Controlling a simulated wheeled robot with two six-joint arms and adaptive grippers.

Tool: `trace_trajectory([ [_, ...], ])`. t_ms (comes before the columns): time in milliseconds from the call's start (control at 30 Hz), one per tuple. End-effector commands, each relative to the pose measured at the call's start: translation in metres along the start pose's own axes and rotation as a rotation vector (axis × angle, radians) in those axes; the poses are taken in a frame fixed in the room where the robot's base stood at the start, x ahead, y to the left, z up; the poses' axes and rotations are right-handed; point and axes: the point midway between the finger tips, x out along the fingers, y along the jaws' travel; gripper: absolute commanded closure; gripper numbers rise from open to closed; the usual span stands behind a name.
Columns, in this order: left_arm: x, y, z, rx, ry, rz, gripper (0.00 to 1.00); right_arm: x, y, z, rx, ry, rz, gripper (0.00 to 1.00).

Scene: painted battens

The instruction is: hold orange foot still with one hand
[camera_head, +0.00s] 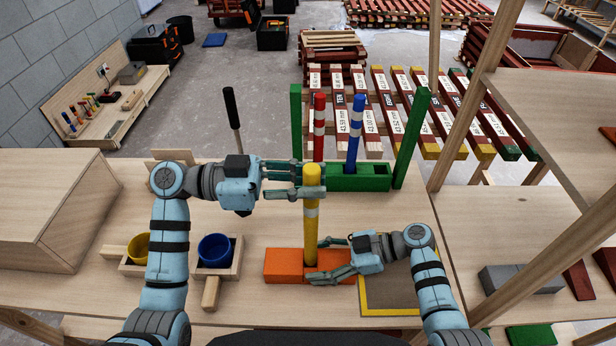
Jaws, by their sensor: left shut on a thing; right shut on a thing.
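An orange foot (285,265) lies on the bench near its front. A yellow batten (311,225) with a pale band stands upright at the foot, rising from its middle. My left gripper (312,181) is shut on the yellow batten near its top. My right gripper (325,263) comes in from the right, low down, and is shut on the orange foot at its right part. Its fingers hide some of the foot. Whether the batten's lower end sits in a socket cannot be seen clearly.
Behind stands a green foot (372,178) with green posts and a blue batten (355,135); a red batten (319,128) stands beside it. A blue cup (214,250) and a yellow cup (138,247) sit in wooden holders at left. A yellow-edged grey mat (392,297) lies at right.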

Motion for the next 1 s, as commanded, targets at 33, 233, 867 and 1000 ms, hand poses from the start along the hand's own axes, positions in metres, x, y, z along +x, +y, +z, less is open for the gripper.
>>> trace_trajectory([
  [33, 0.0, 0.0, 0.001, -0.001, 0.0, 0.0, 1.0, 0.0, 0.0, 0.0, -0.001, 0.0, 0.0, 0.8],
  [233, 0.0, 0.0, 0.006, -0.002, 0.0, 0.0, 1.0, 0.0, 0.0, 0.0, -0.001, 0.0, 0.0, 0.8],
  [867, 0.0, 0.0, 0.022, -0.001, 0.0, 0.0, 1.0, 0.0, 0.0, 0.0, -0.001, 0.0, 0.0, 0.8],
  [1000, 0.0, 0.0, 0.025, -0.001, 0.0, 0.0, 1.0, 0.0, 0.0, 0.0, -0.001, 0.0, 0.0, 0.8],
])
